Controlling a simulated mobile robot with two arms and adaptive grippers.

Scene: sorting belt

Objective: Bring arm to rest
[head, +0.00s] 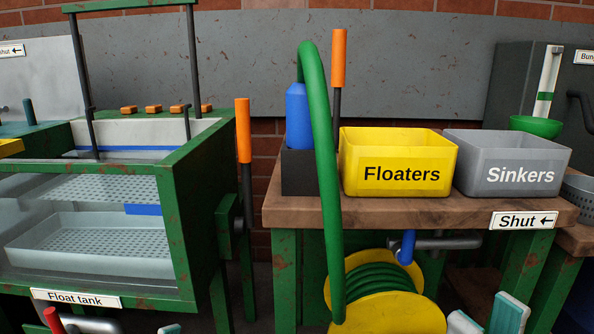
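My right gripper (487,318) shows at the bottom edge, right of the yellow hose reel. Its two pale fingers with teal edges stand apart, with nothing seen between them. Its lower part is cut off by the frame. A small teal tip (170,329) at the bottom edge, below the float tank (174,220), looks like part of my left gripper. The rest of that gripper is out of frame, so its opening cannot be told.
The hose reel (390,315) sits below. Orange-handled levers (243,130) stand left and behind. A green bowl (536,126) is right.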

